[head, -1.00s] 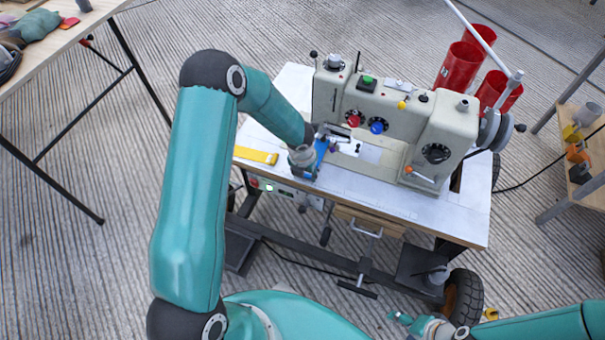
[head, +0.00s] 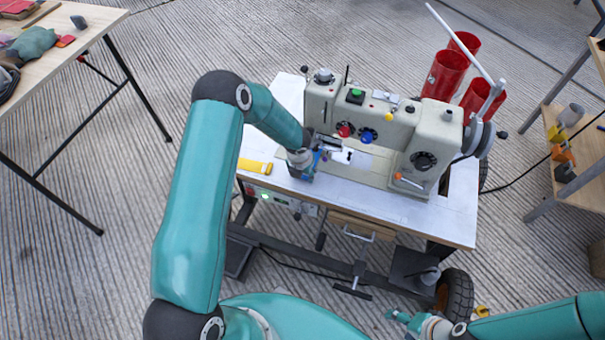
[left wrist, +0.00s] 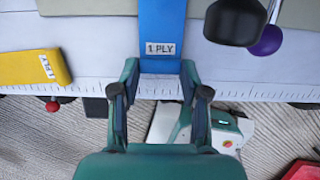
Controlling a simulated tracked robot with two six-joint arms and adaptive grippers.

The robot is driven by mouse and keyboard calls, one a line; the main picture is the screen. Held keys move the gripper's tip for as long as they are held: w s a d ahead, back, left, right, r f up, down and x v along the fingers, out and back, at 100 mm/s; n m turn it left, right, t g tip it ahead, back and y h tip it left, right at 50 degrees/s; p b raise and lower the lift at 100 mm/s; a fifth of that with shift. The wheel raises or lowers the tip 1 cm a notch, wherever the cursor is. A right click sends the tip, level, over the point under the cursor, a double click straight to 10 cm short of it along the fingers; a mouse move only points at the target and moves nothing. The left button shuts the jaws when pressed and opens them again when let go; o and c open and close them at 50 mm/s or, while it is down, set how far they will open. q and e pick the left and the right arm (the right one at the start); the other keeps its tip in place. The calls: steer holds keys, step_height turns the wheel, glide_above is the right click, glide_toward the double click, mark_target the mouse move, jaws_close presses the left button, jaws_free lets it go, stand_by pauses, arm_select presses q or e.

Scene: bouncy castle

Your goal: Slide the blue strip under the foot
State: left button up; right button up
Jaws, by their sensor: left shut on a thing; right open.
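The blue strip (left wrist: 164,25), labelled 1 PLY, lies flat on the pale machine table (head: 420,215), running away from me toward the sewing machine (head: 425,140). My left gripper (head: 302,172) is at the table's front edge, left of the machine's needle area. In the left wrist view its fingers (left wrist: 160,95) straddle the strip's near end and are shut on it. Only a little blue shows in the head view. The presser foot is not clearly visible, and I cannot tell whether the strip's far end is under it. My right gripper (head: 398,318) is open and empty, low at the right.
A yellow strip (head: 254,166) lies left of the left gripper, and in the left wrist view it also reads 1 PLY (left wrist: 35,68). A black rounded knob (left wrist: 235,20) and a purple knob (left wrist: 267,40) are close right of the blue strip. Red cylinders (head: 444,75) stand behind the machine.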

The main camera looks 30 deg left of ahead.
stand_by(0.4)
arm_select(q)
steer(key=o, duration=0.9)
steer(key=shift+o, duration=0.2)
steer(key=v, duration=1.2)
steer(key=shift+w+d, duration=0.1)
